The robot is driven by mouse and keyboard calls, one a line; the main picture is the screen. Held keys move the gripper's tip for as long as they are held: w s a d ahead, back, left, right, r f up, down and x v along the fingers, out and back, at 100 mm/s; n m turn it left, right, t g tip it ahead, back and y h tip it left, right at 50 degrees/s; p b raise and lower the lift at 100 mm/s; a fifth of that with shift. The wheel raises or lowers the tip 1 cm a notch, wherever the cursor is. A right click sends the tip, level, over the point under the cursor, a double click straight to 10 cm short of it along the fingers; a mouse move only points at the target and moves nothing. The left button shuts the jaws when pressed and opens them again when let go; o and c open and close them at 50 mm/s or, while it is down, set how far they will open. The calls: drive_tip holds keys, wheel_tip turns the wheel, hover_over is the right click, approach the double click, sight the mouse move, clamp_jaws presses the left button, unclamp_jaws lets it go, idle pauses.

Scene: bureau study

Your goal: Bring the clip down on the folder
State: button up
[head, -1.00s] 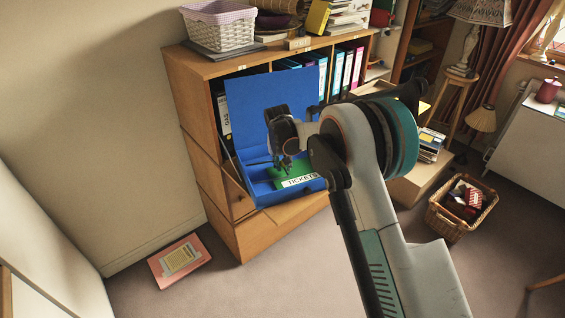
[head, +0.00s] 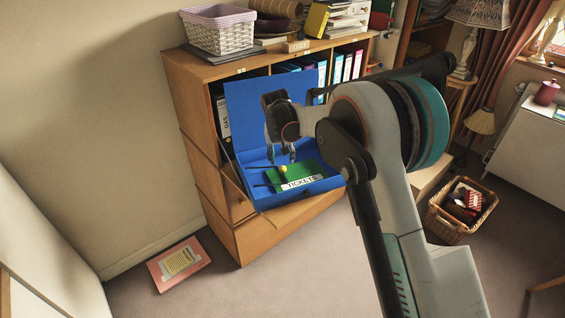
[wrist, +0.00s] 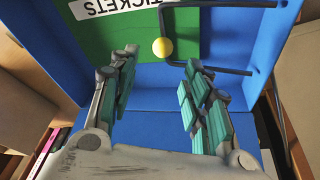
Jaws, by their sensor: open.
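The blue box file stands open on the cabinet's pulled-out part, its lid (head: 262,108) upright at the back. Inside lies the green folder (head: 309,170) with a white TICKETS label; it also shows in the wrist view (wrist: 120,38). The clip is a black wire (wrist: 225,4) with a yellow ball (wrist: 162,47), also visible in the head view (head: 283,169). Its wire lies over the folder's left part in the head view; I cannot tell its gap above the folder. My gripper (head: 281,157) is open and empty, pointing down above the ball, which shows between the fingertips in the wrist view.
The wooden cabinet (head: 235,240) holds upright binders (head: 338,68) behind the lid. A white basket (head: 218,28) stands on its top. A pink book (head: 178,263) lies on the floor at left, and a wicker basket (head: 450,222) stands at right.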

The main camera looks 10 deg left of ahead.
drive_tip(key=shift+v, duration=2.5)
drive_tip(key=shift+d, duration=0.1)
drive_tip(key=s+d+r+m+b, duration=0.1)
drive_tip(key=s+d+r, duration=0.35)
drive_tip(key=d, duration=0.45)
drive_tip(key=s+d+r+m+t+b, duration=0.15)
drive_tip(key=s+d+r, duration=0.3)
drive_tip(key=d, duration=0.45)
drive_tip(key=s+d+r+m, duration=0.2)
drive_tip(key=s+d+r, duration=0.25)
drive_tip(key=d, duration=0.35)
drive_tip(key=s+d+n+t+p, duration=0.1)
drive_tip(key=s+d, duration=0.3)
drive_tip(key=s, duration=0.9)
drive_tip(key=s+d+n+t+p, duration=0.1)
drive_tip(key=s+d, duration=0.3)
drive_tip(key=s, duration=0.9)
drive_tip(key=shift+s+f, duration=0.25)
drive_tip(key=shift+s, duration=0.15)
drive_tip(key=shift+d+n, duration=0.15)
drive_tip(key=shift+n, duration=0.1)
